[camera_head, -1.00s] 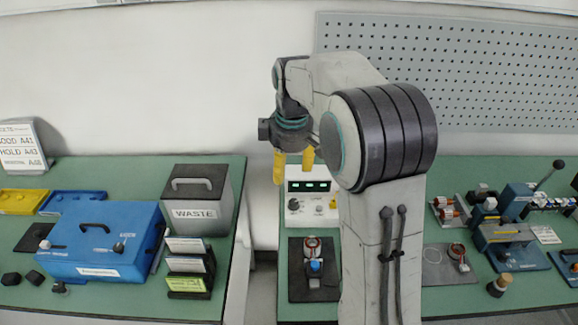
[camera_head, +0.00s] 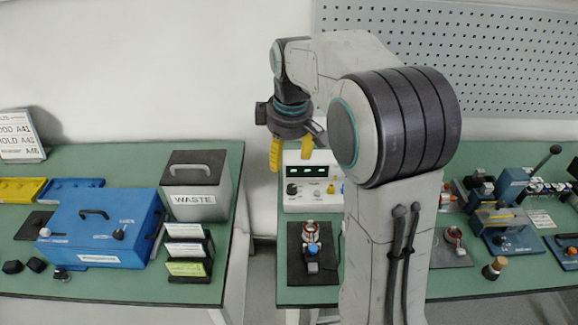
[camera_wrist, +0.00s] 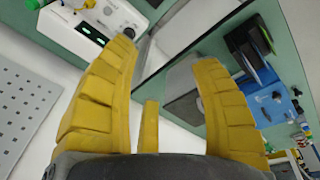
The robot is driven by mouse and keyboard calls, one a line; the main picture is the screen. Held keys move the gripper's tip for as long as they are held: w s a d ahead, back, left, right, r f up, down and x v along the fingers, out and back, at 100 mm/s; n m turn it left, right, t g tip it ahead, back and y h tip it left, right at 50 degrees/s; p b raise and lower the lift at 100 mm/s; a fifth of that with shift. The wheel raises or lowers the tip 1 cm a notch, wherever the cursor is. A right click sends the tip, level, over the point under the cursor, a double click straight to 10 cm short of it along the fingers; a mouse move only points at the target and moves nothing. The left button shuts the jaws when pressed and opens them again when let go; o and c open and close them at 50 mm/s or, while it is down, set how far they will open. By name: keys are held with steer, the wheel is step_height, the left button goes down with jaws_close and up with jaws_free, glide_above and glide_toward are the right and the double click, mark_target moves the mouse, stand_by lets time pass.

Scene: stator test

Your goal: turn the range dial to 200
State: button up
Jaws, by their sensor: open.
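The range dial appears to be the dark round knob (camera_head: 292,189) on the left of a white test meter (camera_head: 312,201) with lit green displays. The number it points at is too small to read. My gripper (camera_head: 290,157) is open and empty, its yellow fingers pointing down. In the head view its fingertips appear at the meter's upper left edge, overlapping its outline; how far apart they are in depth is unclear. In the wrist view my open fingers (camera_wrist: 165,52) hold nothing, and the white meter (camera_wrist: 78,33) lies beyond the left finger at the top left.
A black pad with a stator fixture (camera_head: 312,253) lies in front of the meter. A gap separates this bench from the left bench with the waste box (camera_head: 195,199) and blue box (camera_head: 102,242). My arm hides part of the right bench. A pegboard (camera_head: 460,65) hangs behind.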

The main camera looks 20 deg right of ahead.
steer(key=w+d+f+n+g, duration=0.1)
steer(key=w+d+f+n, duration=0.25)
steer(key=w+f, duration=0.5)
steer(key=n+g+b, duration=0.1)
steer(key=n, duration=0.2)
glide_above(292, 187)
step_height(292, 187, down, 12)
steer(key=shift+a+r, duration=0.1)
steer(key=shift+r, duration=0.15)
steer(key=shift+w+f+p, duration=0.1)
steer(key=shift+f+p, duration=0.7)
steer(key=shift+f, duration=3.1)
steer(key=shift+c, duration=0.5)
jaws_close()
